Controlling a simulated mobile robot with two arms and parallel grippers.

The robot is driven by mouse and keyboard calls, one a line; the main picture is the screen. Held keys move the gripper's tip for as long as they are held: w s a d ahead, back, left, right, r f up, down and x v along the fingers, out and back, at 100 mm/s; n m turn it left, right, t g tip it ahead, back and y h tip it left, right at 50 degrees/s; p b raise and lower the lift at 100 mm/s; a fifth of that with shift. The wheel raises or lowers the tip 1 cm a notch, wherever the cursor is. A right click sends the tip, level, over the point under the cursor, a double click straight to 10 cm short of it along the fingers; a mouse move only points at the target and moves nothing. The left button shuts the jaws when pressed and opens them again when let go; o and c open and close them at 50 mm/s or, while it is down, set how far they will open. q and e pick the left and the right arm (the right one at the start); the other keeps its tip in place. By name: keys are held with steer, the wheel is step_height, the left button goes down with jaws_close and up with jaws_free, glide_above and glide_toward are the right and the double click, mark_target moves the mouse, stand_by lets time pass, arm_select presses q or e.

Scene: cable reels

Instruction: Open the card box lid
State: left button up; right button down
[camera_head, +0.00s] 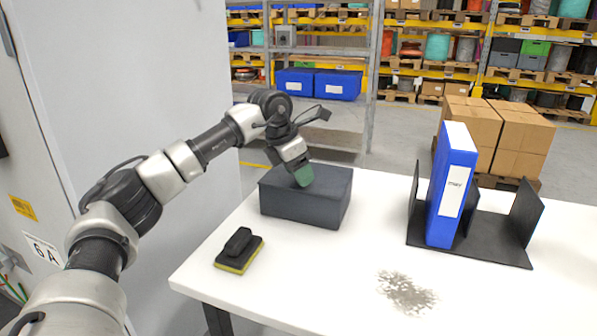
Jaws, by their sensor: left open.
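The card box (300,207) is a dark grey box on the white table, near its far left corner. Its top looks flat and closed. My left gripper (304,178) is over the top of the box, pointing down, with its greenish fingertips at or just above the lid. I cannot tell whether they touch it. The gripper is open, and I see nothing held in it. It hides part of the box top and its back edge. My right gripper is not in view.
A black and yellow eraser or brush (239,251) lies left of the box on the white table (330,270). A dark smudge (406,292) marks the table's front. A blue binder (452,190) stands in a black holder (485,248) at right. Shelves and cartons stand behind.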

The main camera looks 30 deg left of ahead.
arm_select(q)
jaws_close()
steer(key=shift+r, duration=0.1)
stand_by(0.3)
